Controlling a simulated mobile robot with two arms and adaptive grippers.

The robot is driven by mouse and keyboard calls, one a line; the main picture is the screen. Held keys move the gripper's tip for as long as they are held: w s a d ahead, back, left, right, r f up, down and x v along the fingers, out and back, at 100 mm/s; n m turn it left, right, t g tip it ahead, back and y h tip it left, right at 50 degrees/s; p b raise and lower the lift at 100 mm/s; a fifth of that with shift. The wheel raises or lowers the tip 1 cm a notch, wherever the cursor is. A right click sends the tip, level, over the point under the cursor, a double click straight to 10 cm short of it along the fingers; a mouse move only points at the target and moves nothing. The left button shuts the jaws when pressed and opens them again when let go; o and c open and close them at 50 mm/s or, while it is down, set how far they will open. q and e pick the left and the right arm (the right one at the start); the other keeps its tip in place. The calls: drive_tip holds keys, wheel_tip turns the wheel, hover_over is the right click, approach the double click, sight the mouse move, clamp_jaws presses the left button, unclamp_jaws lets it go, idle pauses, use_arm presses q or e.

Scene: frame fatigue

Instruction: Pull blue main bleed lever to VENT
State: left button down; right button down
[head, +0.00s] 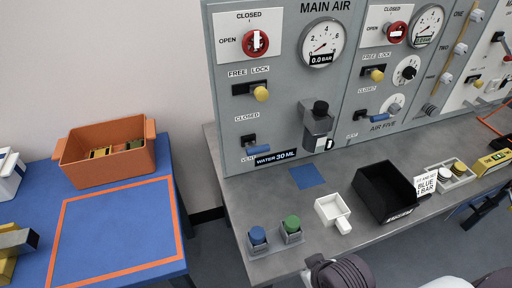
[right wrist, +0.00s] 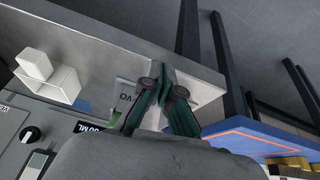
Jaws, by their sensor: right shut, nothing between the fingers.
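The blue main bleed lever (head: 257,150) is on the MAIN AIR panel (head: 290,90) in the head view. Its handle sticks out from a black mount, with CLOSED printed above and VENT below. The VENT word is partly hidden by a black WATER 30 ML tag (head: 276,158). I cannot tell its exact setting. My right gripper (head: 312,264) is at the bottom of the head view, over the bench front, well apart from the lever. In the right wrist view its fingers (right wrist: 166,88) are together and empty. My left gripper is not in view.
A second blue lever (head: 378,118) is on the AIR FIVE panel. On the grey bench (head: 232,196) stand blue (head: 257,236) and green (head: 291,224) capped items, a white scoop (head: 331,209) and a black bin (head: 383,192). An orange bin (head: 84,171) sits on the blue table left.

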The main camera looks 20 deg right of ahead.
drive_tip(key=w+r+t, duration=0.2)
drive_tip(key=w, duration=0.2)
drive_tip(key=w+r+t, duration=0.2)
drive_tip(key=w+r, duration=0.1)
drive_tip(key=w, duration=0.1)
drive_tip(key=w+r+m+t, duration=0.1)
drive_tip(key=w+r+t, duration=0.1)
drive_tip(key=w, duration=0.3)
drive_tip(key=shift+a+r+t, duration=0.3)
drive_tip(key=shift+a+r, duration=0.05)
drive_tip(key=shift+r, duration=0.4)
drive_tip(key=w+r+t, duration=0.4)
drive_tip(key=w+r, duration=0.1)
drive_tip(key=r, duration=0.1)
wheel_tip(320, 180, up, 7)
drive_tip(key=t+p, duration=0.3)
hover_over(259, 149)
drive_tip(key=w, duration=0.1)
drive_tip(key=shift+f, duration=0.2)
drive_tip(key=f, duration=0.1)
drive_tip(key=s+f, duration=0.1)
drive_tip(key=f, duration=0.1)
drive_tip(key=shift+s+f, duration=0.35)
drive_tip(key=shift+f, duration=0.2)
